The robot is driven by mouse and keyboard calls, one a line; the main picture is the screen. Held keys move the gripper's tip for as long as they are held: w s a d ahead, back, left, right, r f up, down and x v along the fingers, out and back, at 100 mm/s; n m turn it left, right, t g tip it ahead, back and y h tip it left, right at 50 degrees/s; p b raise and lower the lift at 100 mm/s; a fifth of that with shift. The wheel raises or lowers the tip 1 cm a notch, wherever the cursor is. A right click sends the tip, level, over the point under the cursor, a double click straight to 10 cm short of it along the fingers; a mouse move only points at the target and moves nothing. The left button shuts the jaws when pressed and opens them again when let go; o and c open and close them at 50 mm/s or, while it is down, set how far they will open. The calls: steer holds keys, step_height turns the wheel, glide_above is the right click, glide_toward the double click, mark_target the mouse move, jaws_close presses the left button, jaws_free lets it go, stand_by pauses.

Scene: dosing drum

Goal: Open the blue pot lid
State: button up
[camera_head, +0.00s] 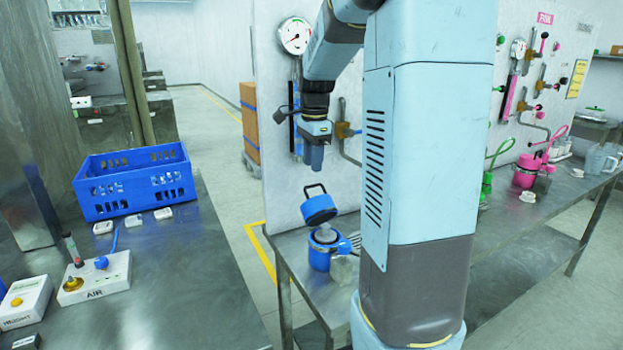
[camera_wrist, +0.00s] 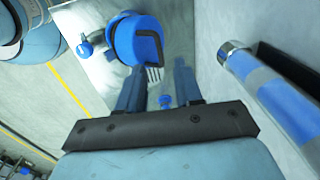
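The blue pot (camera_head: 322,256) stands on the metal bench. Its blue lid (camera_head: 318,205), with a dark loop handle, is raised and tilted above the pot mouth, and a light grey inside shows below it. My gripper (camera_head: 314,168) hangs above the lid, pointing down, with a gap between it and the handle. In the wrist view the lid (camera_wrist: 124,42) and its dark handle lie ahead of my fingertips (camera_wrist: 161,68). The two fingers are apart with nothing held between them. Most of the pot body is hidden there by the lid.
A gauge panel (camera_head: 274,120) stands just behind the pot. A blue crate (camera_head: 135,188) and an AIR control box (camera_head: 95,280) are on the left table. A pink pot (camera_head: 524,178) stands further right on the bench. A floor gap separates the tables.

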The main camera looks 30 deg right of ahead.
mark_target(317, 202)
steer(key=shift+w+f, duration=0.1)
steer(key=shift+f, duration=2.75)
steer(key=shift+c, duration=0.5)
jaws_close()
